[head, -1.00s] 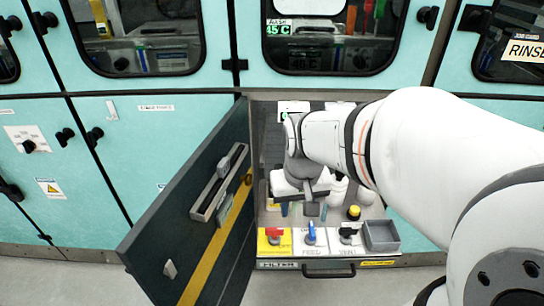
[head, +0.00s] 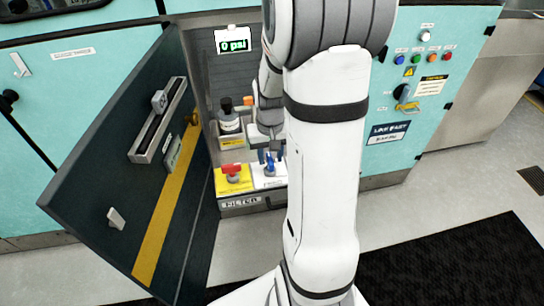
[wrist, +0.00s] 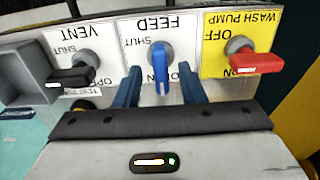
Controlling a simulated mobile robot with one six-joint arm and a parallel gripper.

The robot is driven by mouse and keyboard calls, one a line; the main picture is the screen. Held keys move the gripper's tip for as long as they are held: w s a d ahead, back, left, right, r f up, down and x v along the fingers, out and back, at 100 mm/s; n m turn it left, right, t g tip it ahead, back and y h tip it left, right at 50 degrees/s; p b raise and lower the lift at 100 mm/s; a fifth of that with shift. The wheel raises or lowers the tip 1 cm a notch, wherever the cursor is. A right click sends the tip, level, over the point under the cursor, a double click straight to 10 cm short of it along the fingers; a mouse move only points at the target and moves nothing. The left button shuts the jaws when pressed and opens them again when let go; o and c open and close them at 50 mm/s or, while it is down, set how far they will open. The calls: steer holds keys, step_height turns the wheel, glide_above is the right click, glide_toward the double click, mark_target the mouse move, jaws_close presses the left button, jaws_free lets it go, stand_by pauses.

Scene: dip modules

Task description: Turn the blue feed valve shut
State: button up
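The blue feed valve handle (wrist: 160,62) stands on the white plate marked FEED (wrist: 150,28), seen upside down in the wrist view. The handle points down the picture, toward the partly covered OPEN print; SHUT is printed to its left. My gripper (wrist: 160,76) is open, with one blue finger on each side of the handle and a visible gap on both sides. In the head view the blue handle (head: 269,160) shows just below my gripper (head: 267,154), beside my arm, which hides much of the drawer.
The red wash pump handle (wrist: 256,62) is on the yellow plate right of the feed valve in the wrist view. The black vent handle (wrist: 72,76) and a grey bin (wrist: 18,78) are to its left. An open dark door (head: 125,170) stands left of the drawer. A display (head: 234,40) reads 0 psi.

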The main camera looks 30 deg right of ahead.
steer(key=shift+f, duration=0.5)
steer(key=shift+c, duration=0.3)
